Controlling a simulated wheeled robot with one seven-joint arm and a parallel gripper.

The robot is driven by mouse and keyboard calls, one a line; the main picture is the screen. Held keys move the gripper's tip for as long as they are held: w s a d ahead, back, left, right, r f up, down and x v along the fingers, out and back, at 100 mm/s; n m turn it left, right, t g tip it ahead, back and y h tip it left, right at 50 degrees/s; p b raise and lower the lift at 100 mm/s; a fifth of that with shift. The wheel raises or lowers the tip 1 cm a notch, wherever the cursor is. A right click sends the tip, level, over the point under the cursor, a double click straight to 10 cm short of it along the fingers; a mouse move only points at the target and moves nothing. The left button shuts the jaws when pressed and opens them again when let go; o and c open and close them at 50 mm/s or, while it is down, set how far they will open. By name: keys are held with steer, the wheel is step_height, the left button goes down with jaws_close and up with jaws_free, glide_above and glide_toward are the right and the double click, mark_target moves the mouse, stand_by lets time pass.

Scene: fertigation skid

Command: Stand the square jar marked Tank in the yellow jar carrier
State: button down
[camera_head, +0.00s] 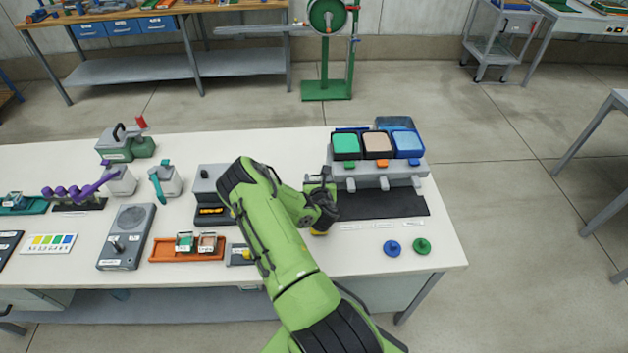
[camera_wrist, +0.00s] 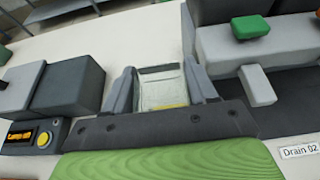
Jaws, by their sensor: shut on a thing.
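My gripper (camera_wrist: 160,68) is shut on a clear square jar (camera_wrist: 162,88), with one grey finger on each side of it. No Tank marking is readable on this jar. A thin yellow strip shows low on the jar in the wrist view; I cannot tell whether it belongs to the jar. In the head view my gripper (camera_head: 320,182) is over the bench, left of the grey dispenser rack, and my arm hides much of that spot. A small yellow patch (camera_head: 318,233) shows beside my wrist; I cannot tell if it is the yellow jar carrier.
The grey rack (camera_head: 378,178) with green, tan and blue tanks stands close right. A grey device (camera_head: 211,186) with a lit display is close left. An orange tray (camera_head: 162,255) holds two small jars. Blue (camera_head: 391,248) and green (camera_head: 421,246) knobbed pieces lie front right.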

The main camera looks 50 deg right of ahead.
step_height(320, 180, down, 8)
steer(key=b, duration=0.6)
steer(key=shift+b, duration=0.35)
steer(key=shift+r, duration=0.1)
steer(key=shift+c, duration=1.2)
jaws_free()
steer(key=shift+r, duration=0.1)
step_height(320, 180, up, 9)
steer(key=p, duration=0.9)
